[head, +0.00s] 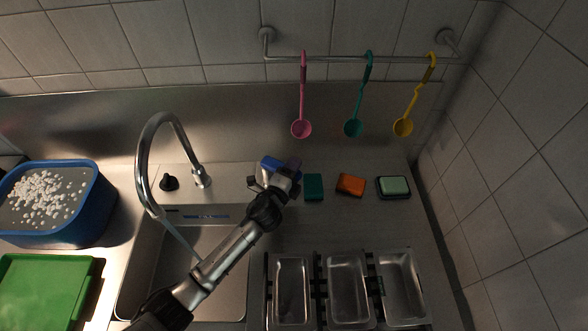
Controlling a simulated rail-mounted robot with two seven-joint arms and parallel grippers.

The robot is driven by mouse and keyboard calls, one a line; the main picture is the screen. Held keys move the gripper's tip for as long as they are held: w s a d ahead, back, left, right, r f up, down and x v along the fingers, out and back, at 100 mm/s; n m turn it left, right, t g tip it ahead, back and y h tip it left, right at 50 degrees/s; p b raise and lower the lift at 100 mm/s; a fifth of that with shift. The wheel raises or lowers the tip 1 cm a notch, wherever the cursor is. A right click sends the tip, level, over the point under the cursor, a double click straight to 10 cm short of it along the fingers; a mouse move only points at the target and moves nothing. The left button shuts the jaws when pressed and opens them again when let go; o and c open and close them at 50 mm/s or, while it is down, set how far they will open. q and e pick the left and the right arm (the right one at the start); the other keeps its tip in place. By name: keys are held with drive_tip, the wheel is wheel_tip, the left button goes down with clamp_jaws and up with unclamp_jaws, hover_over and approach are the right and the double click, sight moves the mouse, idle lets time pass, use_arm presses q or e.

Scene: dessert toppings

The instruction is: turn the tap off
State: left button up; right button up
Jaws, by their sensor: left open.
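The tap (143,165) is a tall curved metal spout behind the sink (230,292). A pale stream (180,238) runs down from its mouth into the sink, and looks like water. A black knob (169,183) stands left of the tap's base. My left gripper (281,163) is right of the tap's base, above the back counter, with its jaws open. My right gripper is out of view.
A teal sponge (313,187), an orange sponge (350,185) and a green soap in a dish (394,186) lie right of the gripper. Metal trays (347,290) stand in front. A blue tub (75,222) and a green board (42,290) are left. Ladles hang from a rail (335,59).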

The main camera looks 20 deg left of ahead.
use_arm(q)
clamp_jaws()
idle(0.3)
